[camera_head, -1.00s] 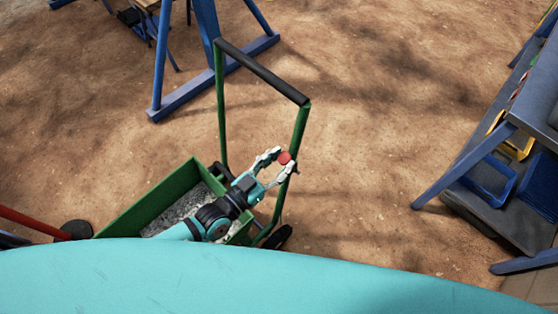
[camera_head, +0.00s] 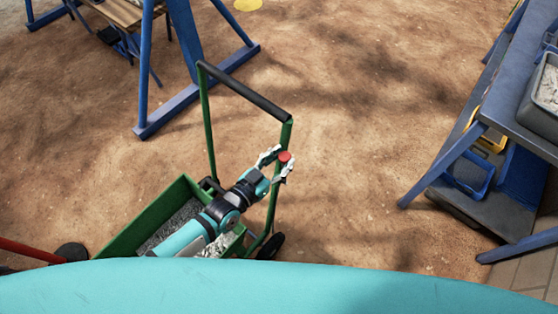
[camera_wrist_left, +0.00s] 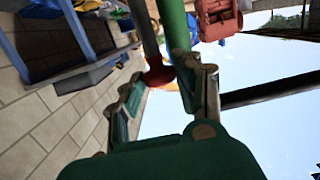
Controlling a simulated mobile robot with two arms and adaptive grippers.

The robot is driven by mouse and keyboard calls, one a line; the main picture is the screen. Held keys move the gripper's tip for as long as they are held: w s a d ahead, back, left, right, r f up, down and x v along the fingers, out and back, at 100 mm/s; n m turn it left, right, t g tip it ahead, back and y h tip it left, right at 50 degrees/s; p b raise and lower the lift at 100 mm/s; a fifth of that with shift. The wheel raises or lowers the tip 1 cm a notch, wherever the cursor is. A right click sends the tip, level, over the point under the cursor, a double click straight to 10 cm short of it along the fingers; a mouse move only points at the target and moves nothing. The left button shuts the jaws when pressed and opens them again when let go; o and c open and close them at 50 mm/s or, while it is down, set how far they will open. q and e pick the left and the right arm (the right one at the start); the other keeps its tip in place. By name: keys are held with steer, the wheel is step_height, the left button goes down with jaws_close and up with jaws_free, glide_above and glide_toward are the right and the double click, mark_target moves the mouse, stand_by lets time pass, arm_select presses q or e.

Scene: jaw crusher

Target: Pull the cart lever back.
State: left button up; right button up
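The green cart (camera_head: 137,232) stands on the ground with grey gravel in its tray. Its tall frame has a dark handle bar (camera_head: 245,91). The lever's red knob (camera_head: 285,157) shows beside the cart's right upright. My left gripper (camera_head: 277,163) reaches over the tray to the knob, its fingers spread on either side of it. In the left wrist view the red knob (camera_wrist_left: 159,76) on a grey rod lies between the fingertips of my left gripper (camera_wrist_left: 164,74), with visible gaps. The lever's lower part is hidden. My right gripper is not in view.
A blue metal frame (camera_head: 195,95) stands behind the cart. A blue-grey table (camera_head: 515,95) with a grey container (camera_head: 543,112) stands at the right. A red bar (camera_head: 30,249) lies at the lower left. Sandy ground between cart and table is clear.

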arm_select(q)
steer(key=o, duration=0.4)
steer(key=shift+w+r, duration=0.1)
steer(key=shift+r, duration=0.35)
steer(key=shift+c, duration=0.2)
steer(key=shift+f, duration=0.1)
steer(key=shift+s+a, duration=0.15)
steer(key=shift+s, duration=0.15)
steer(key=v, duration=1.1)
steer(key=shift+s, duration=0.2)
steer(key=shift+a, duration=0.1)
